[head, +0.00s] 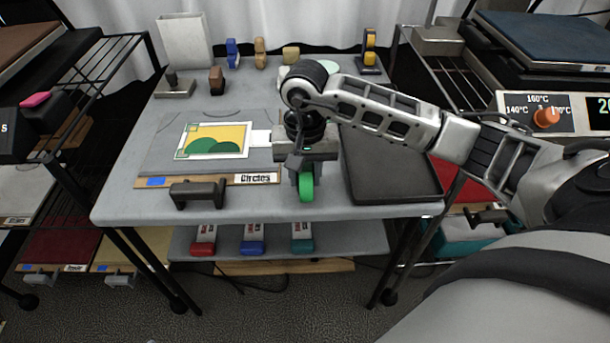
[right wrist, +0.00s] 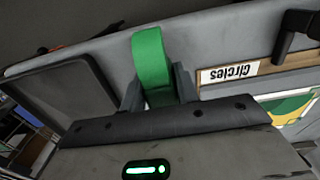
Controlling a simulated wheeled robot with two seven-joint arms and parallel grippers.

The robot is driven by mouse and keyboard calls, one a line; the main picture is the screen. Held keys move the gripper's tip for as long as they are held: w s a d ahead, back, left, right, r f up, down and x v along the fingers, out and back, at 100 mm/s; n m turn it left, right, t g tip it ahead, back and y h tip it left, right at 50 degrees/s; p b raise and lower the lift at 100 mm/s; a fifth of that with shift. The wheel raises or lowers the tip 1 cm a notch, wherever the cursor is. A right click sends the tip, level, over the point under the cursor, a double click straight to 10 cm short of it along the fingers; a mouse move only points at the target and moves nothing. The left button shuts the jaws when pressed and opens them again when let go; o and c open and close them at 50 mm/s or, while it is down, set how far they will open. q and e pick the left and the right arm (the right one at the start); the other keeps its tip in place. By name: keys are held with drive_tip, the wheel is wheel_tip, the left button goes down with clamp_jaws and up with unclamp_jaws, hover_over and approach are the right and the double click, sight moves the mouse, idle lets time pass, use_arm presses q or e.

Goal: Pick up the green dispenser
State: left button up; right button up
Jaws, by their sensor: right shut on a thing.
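The green dispenser (head: 306,188) shows as a green roll below my right gripper (head: 304,164), near the table's front edge. My right gripper is shut on it. In the right wrist view the green dispenser (right wrist: 150,58) stands upright between the two fingers of the gripper (right wrist: 158,95). The gripper body hides part of it. I cannot tell whether it touches the table or hangs just above it. My left gripper is not in view.
The grey table (head: 250,208) holds a yellow and green picture (head: 222,135) and a "Circles" strip (head: 258,179) on the left, with a dark handle (head: 198,192) in front. A dark tray (head: 390,165) lies right of the gripper. Small coloured items stand at the back.

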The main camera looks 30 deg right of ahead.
drive_tip(key=shift+r, duration=0.1)
drive_tip(key=shift+r, duration=0.15)
wheel_tip(320, 180, up, 2)
drive_tip(key=shift+w+r, duration=0.1)
drive_tip(key=s+r, duration=0.1)
drive_tip(key=r, duration=0.1)
drive_tip(key=s+r, duration=0.2)
drive_tip(key=s+a+r, duration=0.1)
drive_tip(key=r, duration=0.1)
drive_tip(key=shift+s+a, duration=0.1)
drive_tip(key=shift+s, duration=0.15)
drive_tip(key=s+a+r, duration=0.2)
drive_tip(key=s+r, duration=0.2)
drive_tip(key=s, duration=0.5)
drive_tip(key=shift+a+r+b, duration=0.15)
drive_tip(key=shift+a+b, duration=0.2)
drive_tip(key=shift+s, duration=0.1)
drive_tip(key=shift+o, duration=1.2)
drive_tip(key=shift+c, duration=0.5)
